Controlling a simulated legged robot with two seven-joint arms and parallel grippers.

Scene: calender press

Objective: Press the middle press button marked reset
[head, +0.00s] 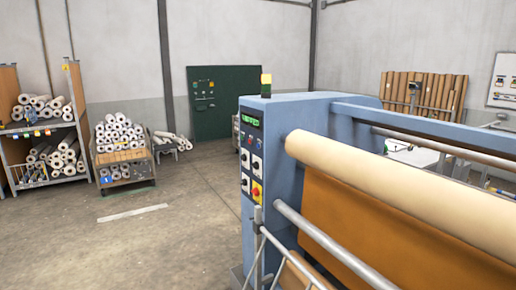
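The blue calender press (268,112) stands at the centre and right. Its narrow front face carries a control panel with a green-lit display (251,121) at the top. Below the display are small dark and white controls (255,163) in rows, and a red knob on a yellow plate (256,193) near the bottom. The markings are too small to read, so I cannot tell which control is the reset button. Neither of my grippers is in view.
A large cream roller (400,195) and orange-brown sheet (365,230) fill the right. Grey metal rails (325,245) stand in front of the press. Racks of white rolls (120,135) stand at the back left. The concrete floor (170,235) left of the press is clear.

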